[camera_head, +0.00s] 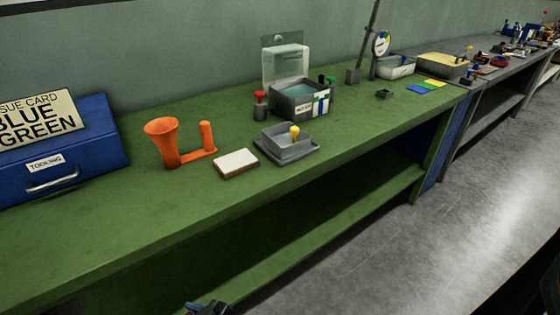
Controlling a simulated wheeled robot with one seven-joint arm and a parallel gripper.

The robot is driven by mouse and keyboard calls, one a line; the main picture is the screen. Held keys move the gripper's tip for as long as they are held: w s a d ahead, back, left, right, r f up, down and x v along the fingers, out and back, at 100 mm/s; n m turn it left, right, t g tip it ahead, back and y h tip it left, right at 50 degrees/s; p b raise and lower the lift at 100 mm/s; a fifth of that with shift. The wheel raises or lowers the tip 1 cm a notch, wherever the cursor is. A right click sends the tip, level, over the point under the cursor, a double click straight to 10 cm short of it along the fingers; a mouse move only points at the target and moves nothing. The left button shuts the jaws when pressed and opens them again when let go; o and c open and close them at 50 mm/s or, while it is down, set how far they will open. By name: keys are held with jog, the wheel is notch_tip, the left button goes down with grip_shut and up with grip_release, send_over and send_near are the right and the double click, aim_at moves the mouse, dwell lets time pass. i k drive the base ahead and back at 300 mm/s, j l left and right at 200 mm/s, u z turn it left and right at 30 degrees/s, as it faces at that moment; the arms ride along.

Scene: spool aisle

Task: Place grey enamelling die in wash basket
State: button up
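I cannot single out the grey enamelling die with certainty; a small dark grey block (384,94) lies on the green bench right of centre. I cannot tell for sure which container is the wash basket. A dark grey box (287,106) with bluish contents, a label and a raised clear lid stands at the back.
The green bench (130,235) has clear room at its front. An orange funnel holder (180,150), a white-topped block (236,163) and a blue tooling box (65,155) stand left. A red-knobbed piece (260,105) stands behind. Coloured cards (427,87) lie right. The floor (400,245) is open.

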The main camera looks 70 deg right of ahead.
aim_at(282, 142)
jog(key=k+l, duration=0.1)
jog(key=l, duration=0.35)
jog(key=k+l, duration=0.1)
jog(key=l, duration=0.3)
jog(key=k+l+u, duration=0.1)
jog(key=l, duration=0.35)
jog(key=k+l, duration=0.15)
jog(key=l, duration=0.25)
jog(key=k+l, duration=0.1)
jog(key=l, duration=0.35)
